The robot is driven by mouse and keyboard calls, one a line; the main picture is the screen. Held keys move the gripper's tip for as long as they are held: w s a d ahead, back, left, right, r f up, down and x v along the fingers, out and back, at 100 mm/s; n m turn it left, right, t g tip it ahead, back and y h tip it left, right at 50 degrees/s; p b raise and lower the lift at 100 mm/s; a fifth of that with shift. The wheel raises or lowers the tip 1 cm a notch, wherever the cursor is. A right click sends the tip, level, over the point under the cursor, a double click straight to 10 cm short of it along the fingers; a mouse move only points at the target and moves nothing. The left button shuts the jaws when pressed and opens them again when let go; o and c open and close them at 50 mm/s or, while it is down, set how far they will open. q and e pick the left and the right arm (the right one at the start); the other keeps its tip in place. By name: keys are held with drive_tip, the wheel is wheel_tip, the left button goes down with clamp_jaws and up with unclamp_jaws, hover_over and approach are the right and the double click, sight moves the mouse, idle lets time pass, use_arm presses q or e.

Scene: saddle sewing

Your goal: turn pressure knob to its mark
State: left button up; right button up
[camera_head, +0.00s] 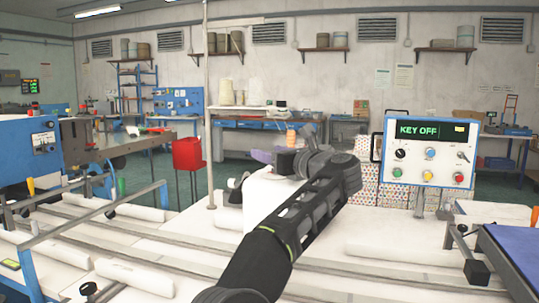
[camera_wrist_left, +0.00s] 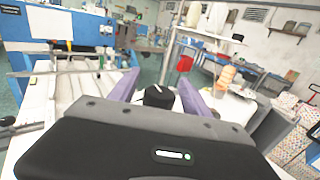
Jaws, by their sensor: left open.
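The pressure knob (camera_wrist_left: 158,97) is a black round knob with a white pointer line on its top, seen in the left wrist view. The mark it is turned to cannot be made out. My left gripper (camera_wrist_left: 157,80) is open, with one purple finger on each side of the knob in that view. Whether the fingers touch it cannot be told. In the head view my left gripper (camera_head: 262,157) is above a white machine body (camera_head: 262,200), mostly behind my own arm. My right gripper is not in view.
A blue-edged control panel (camera_head: 428,152) reading KEY OFF stands to the right. White rolls (camera_head: 135,275) and metal rails lie on the white table. A thin upright pole (camera_head: 208,110) rises left of the machine. A red bin (camera_head: 187,153) stands behind.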

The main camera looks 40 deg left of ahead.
use_arm(q)
drive_tip(key=b+v, duration=0.2)
drive_tip(key=v, duration=0.4)
drive_tip(key=shift+w+d+f, duration=0.1)
drive_tip(key=shift+w+f, duration=0.05)
drive_tip(key=shift+s+d+b, duration=0.25)
drive_tip(key=shift+d+b, duration=0.05)
drive_tip(key=shift+d, duration=0.1)
drive_tip(key=shift+w, duration=0.1)
